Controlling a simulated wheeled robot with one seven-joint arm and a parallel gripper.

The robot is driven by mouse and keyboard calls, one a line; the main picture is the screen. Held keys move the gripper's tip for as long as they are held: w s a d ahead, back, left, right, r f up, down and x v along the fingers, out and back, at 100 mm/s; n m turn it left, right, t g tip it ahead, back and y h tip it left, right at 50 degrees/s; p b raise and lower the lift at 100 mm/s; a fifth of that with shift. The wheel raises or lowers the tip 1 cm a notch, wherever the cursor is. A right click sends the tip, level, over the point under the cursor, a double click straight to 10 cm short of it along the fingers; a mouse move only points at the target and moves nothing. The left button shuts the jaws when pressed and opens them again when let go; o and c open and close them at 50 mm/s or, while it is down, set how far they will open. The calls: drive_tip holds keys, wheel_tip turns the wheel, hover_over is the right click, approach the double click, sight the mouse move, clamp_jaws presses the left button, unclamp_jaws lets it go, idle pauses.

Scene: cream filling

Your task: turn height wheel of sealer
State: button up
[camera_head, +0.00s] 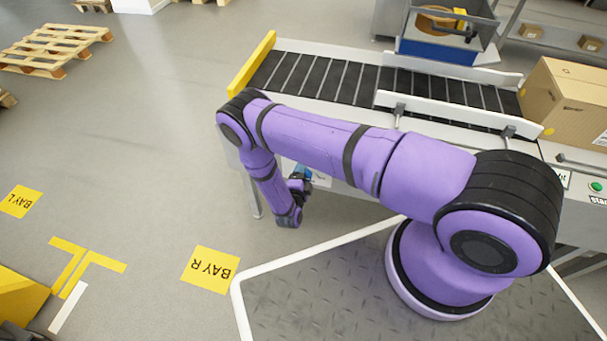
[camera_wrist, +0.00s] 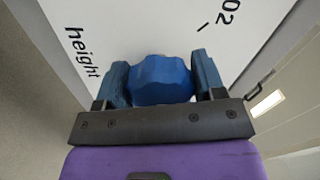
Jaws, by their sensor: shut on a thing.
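The height wheel (camera_wrist: 162,80) is a blue knob with a scalloped rim, set on a white panel (camera_wrist: 130,25) marked "height" and "02" in the wrist view. My gripper (camera_wrist: 163,84) has one finger on each side of the wheel and is shut on it. In the head view my purple arm reaches left and down beside the conveyor, and my gripper (camera_head: 302,178) is mostly hidden at its end. A little blue and a white label show there. The wheel itself cannot be made out clearly in the head view.
The sealer's conveyor (camera_head: 330,82) with black rollers runs behind my arm. A cardboard box (camera_head: 565,105) stands at its right end, near a green start button (camera_head: 596,187). Pallets (camera_head: 52,50) lie at the upper left. The floor by the "BAY R" sign (camera_head: 209,269) is clear.

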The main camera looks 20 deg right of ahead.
drive_tip(key=m, duration=0.4)
drive_tip(key=shift+r+m, duration=0.1)
drive_tip(key=shift+m, duration=2)
drive_tip(key=o, duration=0.9)
drive_tip(key=shift+o, duration=0.2)
drive_tip(key=v, duration=1.1)
